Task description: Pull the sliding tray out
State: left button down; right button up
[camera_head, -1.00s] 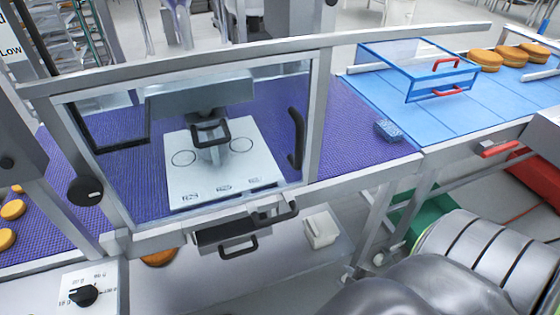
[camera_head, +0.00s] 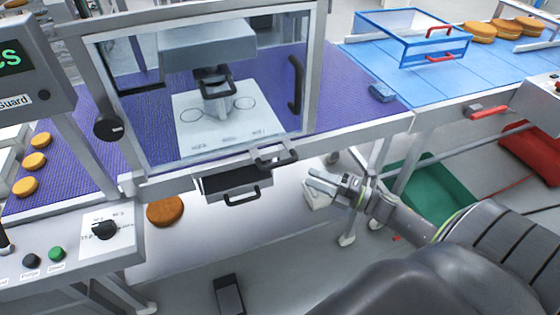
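The sliding tray (camera_head: 212,184) is a dark, shallow drawer under the front rail of the conveyor, in the middle of the head view. My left gripper is not in view.
A clear guard door (camera_head: 297,85) with a black handle stands above the purple belt (camera_head: 345,110). A brown round (camera_head: 165,210) lies on the lower shelf (camera_head: 190,245). A control box (camera_head: 95,235) is at left.

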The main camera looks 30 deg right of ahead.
aim_at(279, 162)
jog(key=p+x, duration=0.2)
jog(key=x, duration=0.8)
jog(key=shift+r+p, duration=0.15)
jog(key=shift+p, duration=0.25)
jog(key=shift+w+a, duration=0.35)
jog(key=shift+w, duration=0.05)
grip_shut()
